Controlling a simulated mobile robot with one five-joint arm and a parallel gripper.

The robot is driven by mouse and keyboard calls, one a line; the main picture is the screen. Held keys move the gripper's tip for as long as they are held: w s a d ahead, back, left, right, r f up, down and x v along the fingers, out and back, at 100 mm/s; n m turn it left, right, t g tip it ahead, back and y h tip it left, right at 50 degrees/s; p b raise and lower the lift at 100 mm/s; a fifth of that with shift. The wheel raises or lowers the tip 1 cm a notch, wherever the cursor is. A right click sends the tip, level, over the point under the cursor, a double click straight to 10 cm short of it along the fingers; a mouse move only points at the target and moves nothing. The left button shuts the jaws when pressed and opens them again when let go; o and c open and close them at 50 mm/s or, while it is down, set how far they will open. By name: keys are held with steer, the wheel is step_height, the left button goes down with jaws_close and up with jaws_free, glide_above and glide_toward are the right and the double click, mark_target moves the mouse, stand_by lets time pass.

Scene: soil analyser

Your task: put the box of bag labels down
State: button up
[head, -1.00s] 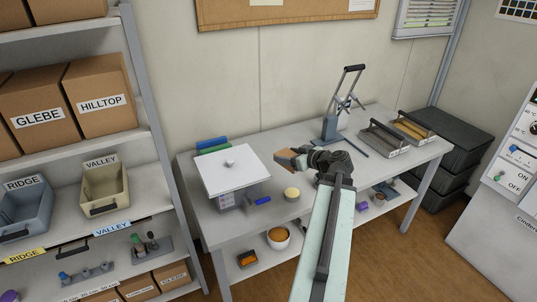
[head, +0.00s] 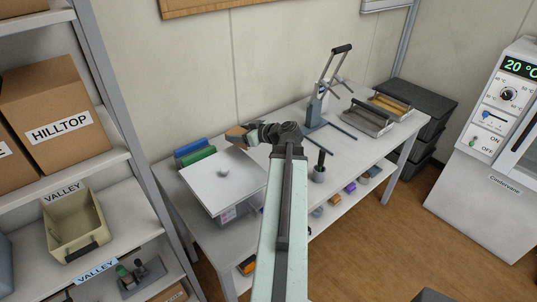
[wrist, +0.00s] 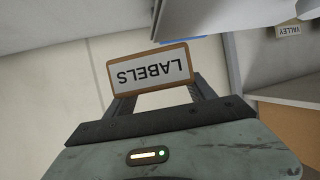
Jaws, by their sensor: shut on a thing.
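The box of bag labels (head: 237,133) is small and brown. In the wrist view its white "LABELS" face (wrist: 150,71) shows upside down. My gripper (head: 251,132) is shut on it; in the wrist view the fingers (wrist: 158,95) reach to the box from both sides. My arm hides part of the bench top.
A lever press (head: 318,105), a dark-handled tool (head: 319,168) and trays (head: 366,120) stand to the right. Shelving (head: 115,115) is at left. Bench between press and lidded box looks mostly clear.

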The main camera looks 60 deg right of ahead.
mark_target(264, 154)
steer(key=s+d+f+m+h+b, duration=0.1)
steer(key=d+f+h+b, duration=0.2)
steer(key=d, duration=0.4)
steer(key=d+f+m+b, duration=0.2)
steer(key=d+f+b, duration=0.2)
steer(key=d, duration=0.4)
steer(key=shift+g, duration=0.4)
step_height(264, 154, down, 10)
steer(key=b, duration=1)
steer(key=shift+s+a+f, duration=0.1)
steer(key=shift+a+f, duration=0.05)
steer(key=shift+f, duration=0.05)
steer(key=shift+r+p, duration=0.2)
steer(key=shift+p, duration=0.1)
steer(key=shift+f, duration=0.15)
steer(key=o, duration=1.5)
steer(key=shift+c, duration=0.2)
